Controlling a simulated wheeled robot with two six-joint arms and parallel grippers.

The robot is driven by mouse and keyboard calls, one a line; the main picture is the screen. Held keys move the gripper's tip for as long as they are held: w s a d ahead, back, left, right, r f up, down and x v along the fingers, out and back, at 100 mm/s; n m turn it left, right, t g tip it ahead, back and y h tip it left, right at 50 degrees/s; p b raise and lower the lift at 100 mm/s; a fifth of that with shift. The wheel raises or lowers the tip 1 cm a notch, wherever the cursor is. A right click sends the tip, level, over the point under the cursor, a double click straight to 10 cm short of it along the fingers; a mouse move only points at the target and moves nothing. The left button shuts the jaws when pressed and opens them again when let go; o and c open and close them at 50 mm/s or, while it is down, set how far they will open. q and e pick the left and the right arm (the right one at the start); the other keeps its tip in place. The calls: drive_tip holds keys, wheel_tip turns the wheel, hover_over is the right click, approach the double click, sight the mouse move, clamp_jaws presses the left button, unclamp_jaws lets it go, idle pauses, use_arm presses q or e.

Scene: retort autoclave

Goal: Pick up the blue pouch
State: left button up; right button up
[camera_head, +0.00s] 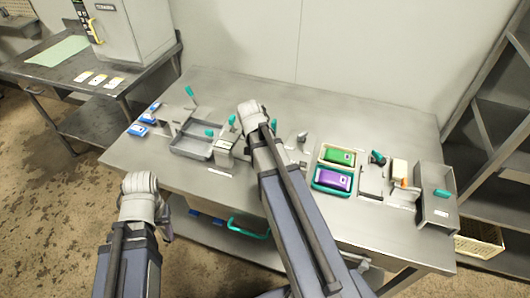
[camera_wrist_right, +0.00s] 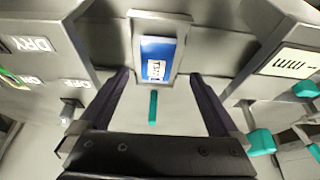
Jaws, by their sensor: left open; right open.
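A blue pouch (camera_wrist_right: 157,50) with a white label shows in the right wrist view, set in a grey metal holder (camera_wrist_right: 134,26) ahead of my right gripper (camera_wrist_right: 160,82). That gripper is open; its dark fingers are spread to either side below the pouch and apart from it. In the head view my right arm hides this spot and its own gripper. My left gripper (camera_head: 166,224) is low at the left, in front of the table, and holds nothing that I can see.
A green pouch (camera_head: 340,156) and a purple pouch (camera_head: 333,179) lie in trays right of my right arm. Metal fixtures with teal handles stand along the table (camera_head: 300,105). A grey block marked DRY (camera_wrist_right: 35,44) flanks the holder. A shelf rack (camera_head: 490,130) stands right.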

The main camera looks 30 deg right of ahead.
drive_tip(key=b+x, duration=0.1)
drive_tip(key=x, duration=0.1)
drive_tip(key=b+x, duration=0.2)
drive_tip(key=shift+s+d+f, duration=0.15)
drive_tip(key=shift+d+f, duration=0.05)
drive_tip(key=shift+f, duration=0.05)
drive_tip(key=shift+r, duration=0.1)
drive_tip(key=c, duration=1.5)
